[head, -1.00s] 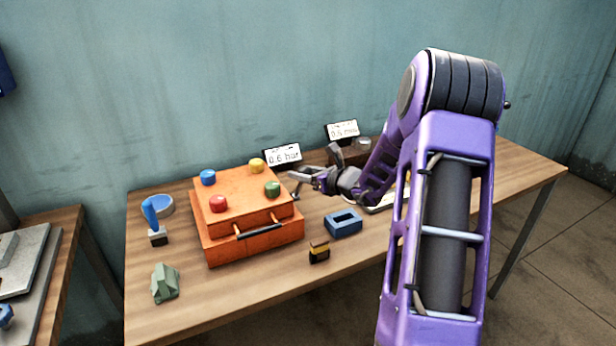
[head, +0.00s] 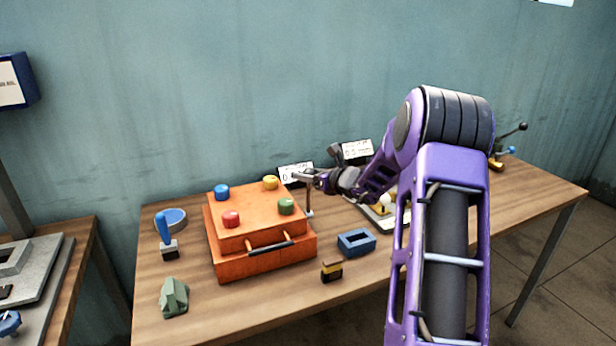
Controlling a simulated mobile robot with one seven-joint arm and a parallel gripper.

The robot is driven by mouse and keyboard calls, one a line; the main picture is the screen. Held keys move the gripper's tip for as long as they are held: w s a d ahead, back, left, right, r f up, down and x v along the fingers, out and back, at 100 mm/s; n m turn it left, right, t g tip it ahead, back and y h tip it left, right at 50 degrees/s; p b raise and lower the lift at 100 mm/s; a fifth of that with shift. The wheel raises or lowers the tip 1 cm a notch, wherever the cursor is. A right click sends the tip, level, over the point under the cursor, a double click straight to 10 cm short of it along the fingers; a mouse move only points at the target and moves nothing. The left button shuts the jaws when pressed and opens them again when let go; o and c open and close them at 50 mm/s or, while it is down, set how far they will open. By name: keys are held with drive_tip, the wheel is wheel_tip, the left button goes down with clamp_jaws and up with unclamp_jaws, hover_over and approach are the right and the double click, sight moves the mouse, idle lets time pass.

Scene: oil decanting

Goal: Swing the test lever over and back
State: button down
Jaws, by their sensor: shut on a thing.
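My gripper (head: 303,177) is shut at the right rear corner of the orange box (head: 265,262). A thin brown upright rod (head: 309,198) with a pale blue lower end runs down from its fingertips, close beside the box. I cannot tell whether the rod is fixed below or hangs free. A lever with a black ball knob (head: 522,127) slants up at the far right end of the table, over a yellow and blue fitting; my arm hides part of this fitting. Which of these is the test lever is unclear.
The orange box has red, blue, yellow and green knobs and a front bar handle. A blue hollow block (head: 356,243), a black-yellow block (head: 331,271), a green block (head: 174,297) and a blue-handled tool (head: 165,234) stand around it. Two displays (head: 357,149) stand behind.

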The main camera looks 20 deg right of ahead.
drive_tip(key=shift+d+f, duration=0.1)
drive_tip(key=shift+d, duration=0.05)
drive_tip(key=shift+c, duration=2.2)
unclamp_jaws()
drive_tip(key=shift+f, duration=0.1)
drive_tip(key=shift+o, duration=0.4)
drive_tip(key=v, duration=1.7)
drive_tip(key=shift+s, duration=0.15)
